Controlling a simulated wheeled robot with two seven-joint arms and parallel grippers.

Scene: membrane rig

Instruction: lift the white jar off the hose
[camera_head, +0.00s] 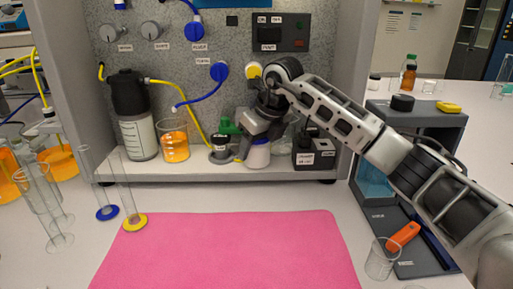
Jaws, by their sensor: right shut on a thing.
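The white jar (258,157) is in the head view, on or just above the rig's white shelf, right of a small dark-capped pot. My right gripper (256,138) reaches down from the right and is shut on the jar's upper part, which it hides. The yellow hose (192,99) runs from the dark-topped bottle down toward the small pot and the jar. Its end near the jar is mostly hidden, and I cannot tell whether the jar touches it. My left gripper is not in view.
On the shelf, a beaker of orange liquid (174,143) and a dark-topped bottle (138,128) stand left of the jar. A dark block (315,154) stands close on its right. The pink mat (230,250) in front is clear. Tall glass cylinders (127,190) stand at left.

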